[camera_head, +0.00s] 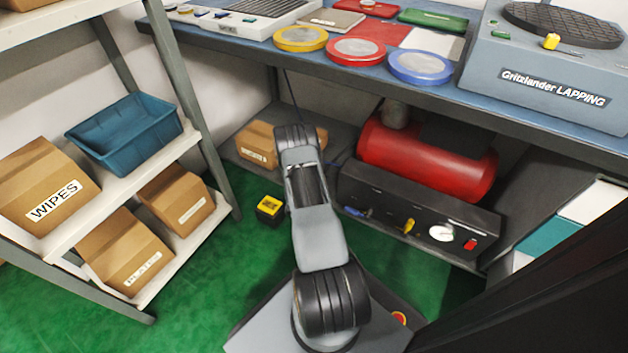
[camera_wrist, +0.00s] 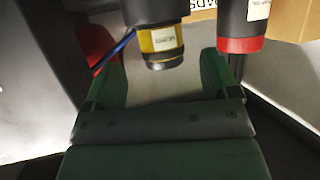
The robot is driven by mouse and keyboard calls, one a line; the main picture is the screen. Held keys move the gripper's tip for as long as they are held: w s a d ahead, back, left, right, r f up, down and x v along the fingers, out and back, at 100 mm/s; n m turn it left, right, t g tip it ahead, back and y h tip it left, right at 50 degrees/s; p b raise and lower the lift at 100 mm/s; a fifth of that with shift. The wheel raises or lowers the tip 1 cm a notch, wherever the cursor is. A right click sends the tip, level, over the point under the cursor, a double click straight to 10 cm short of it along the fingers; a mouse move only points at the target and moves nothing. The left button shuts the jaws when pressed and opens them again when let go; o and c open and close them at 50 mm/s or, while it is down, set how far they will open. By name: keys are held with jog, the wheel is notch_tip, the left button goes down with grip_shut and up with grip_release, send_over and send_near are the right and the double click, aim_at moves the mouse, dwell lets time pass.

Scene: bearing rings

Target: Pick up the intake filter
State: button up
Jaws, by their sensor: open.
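My gripper (camera_wrist: 168,68) shows in the wrist view with its two green fingers apart and nothing clasped between them. A dark cylinder with a yellow band (camera_wrist: 161,40) and a small label appears between and beyond the fingertips. A black cylinder with a red band (camera_wrist: 240,44) and a pale label is just beyond the right finger. The labels are too small to read, so I cannot tell which, if either, is the intake filter. In the head view my arm reaches toward the space under the bench, and my gripper is hidden there.
The blue-topped bench (camera_head: 228,44) overhangs my arm. Below it are a red tank (camera_head: 425,160), a dark panel box (camera_head: 415,215) and a cardboard box (camera_head: 257,143). A shelf rack (camera_head: 205,215) stands left. A yellow block (camera_head: 269,209) lies on the green floor.

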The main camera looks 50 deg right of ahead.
jog(key=shift+r+b+x, duration=0.1)
jog(key=shift+b+x, duration=0.7)
jog(key=shift+x, duration=0.65)
jog(key=shift+r+b+x, duration=0.15)
jog(key=shift+b+x, duration=0.65)
jog(key=shift+x, duration=0.6)
jog(key=shift+w, duration=0.1)
jog(key=shift+c, duration=0.4)
jog(key=c, duration=1)
jog(key=shift+o, duration=0.2)
